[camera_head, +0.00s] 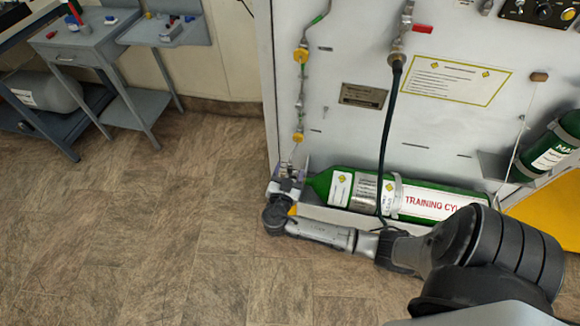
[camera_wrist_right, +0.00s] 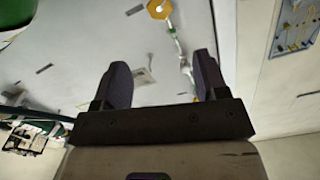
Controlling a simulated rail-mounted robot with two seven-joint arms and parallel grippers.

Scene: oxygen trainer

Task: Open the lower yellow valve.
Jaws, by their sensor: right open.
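The lower yellow valve (camera_head: 298,137) sits on a thin vertical pipe on the left side of the white panel. The upper yellow valve (camera_head: 301,55) is above it on the same pipe. My right gripper (camera_head: 289,172) is low at the panel's left edge, below the lower valve and apart from it, beside the neck of the green cylinder. In the right wrist view the right gripper (camera_wrist_right: 163,72) is open and empty. A yellow valve knob (camera_wrist_right: 159,9) shows there beyond the fingertips; I cannot tell for sure which one. My left gripper is not in view.
The green training cylinder (camera_head: 425,201) lies along the panel's foot, right of the gripper. A black hose (camera_head: 386,130) hangs in front of the panel. A grey workbench (camera_head: 85,45) stands at the far left. The floor (camera_head: 150,220) left of the panel is clear.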

